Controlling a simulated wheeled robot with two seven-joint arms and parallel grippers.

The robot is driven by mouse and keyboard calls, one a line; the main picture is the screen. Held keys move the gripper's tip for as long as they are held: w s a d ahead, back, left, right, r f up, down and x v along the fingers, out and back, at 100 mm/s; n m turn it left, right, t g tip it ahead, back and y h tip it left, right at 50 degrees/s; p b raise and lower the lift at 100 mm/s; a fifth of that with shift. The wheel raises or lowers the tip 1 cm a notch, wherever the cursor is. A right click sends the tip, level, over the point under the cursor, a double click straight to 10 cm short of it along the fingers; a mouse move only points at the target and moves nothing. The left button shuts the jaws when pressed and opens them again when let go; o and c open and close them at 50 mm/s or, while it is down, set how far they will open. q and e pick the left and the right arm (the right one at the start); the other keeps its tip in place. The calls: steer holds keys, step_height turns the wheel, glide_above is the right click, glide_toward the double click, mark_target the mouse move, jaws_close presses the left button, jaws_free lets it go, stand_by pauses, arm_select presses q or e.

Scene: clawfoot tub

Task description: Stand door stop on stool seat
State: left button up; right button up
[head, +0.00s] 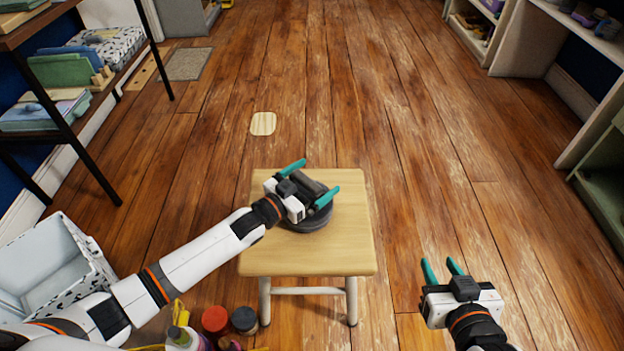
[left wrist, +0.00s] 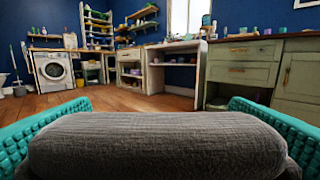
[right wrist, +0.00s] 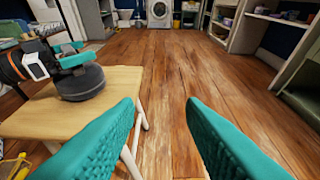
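The door stop (head: 309,217) is a dark grey, rounded piece resting on the pale wooden stool seat (head: 310,255), toward its back half. It also shows in the right wrist view (right wrist: 80,84). In the left wrist view a grey ribbed part (left wrist: 155,145) fills the space between the fingers. My left gripper (head: 311,179) is just above the door stop, its teal fingers spread wide on either side of its upper part. Firm contact is not visible. My right gripper (head: 442,266) is open and empty, to the right of the stool.
A white speckled bin (head: 55,265) and several bottles and jars (head: 215,320) stand on the floor left of the stool. A shelf rack (head: 75,100) is at left, cabinets (head: 525,45) at right.

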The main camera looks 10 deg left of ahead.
mark_target(302, 187)
arm_select(q)
steer(key=shift+s+f, duration=0.1)
steer(key=shift+f, duration=0.2)
steer(key=shift+r, duration=0.1)
arm_select(e)
steer(key=shift+f, duration=0.15)
arm_select(q)
steer(key=shift+p+v, duration=0.45)
steer(key=shift+v, duration=0.35)
steer(key=shift+p+v, duration=0.5)
steer(key=shift+v, duration=0.4)
steer(key=shift+s+a+r+p, duration=0.1)
steer(key=shift+s+a+p, duration=0.2)
steer(key=shift+s+a, duration=0.3)
steer(key=shift+s, duration=0.1)
steer(key=shift+p+v, duration=0.85)
steer(key=shift+v, duration=0.5)
arm_select(e)
steer(key=s+d+f+g+h, duration=0.1)
steer(key=s+d+f+g, duration=0.1)
steer(key=s, duration=0.4)
steer(key=s+d+f+g+h, duration=0.1)
steer(key=s+d+f+g, duration=0.1)
steer(key=s+g, duration=0.4)
steer(key=shift+s+d+f+g+h, duration=0.3)
steer(key=shift+f+g, duration=0.3)
steer(key=shift+f, duration=0.3)
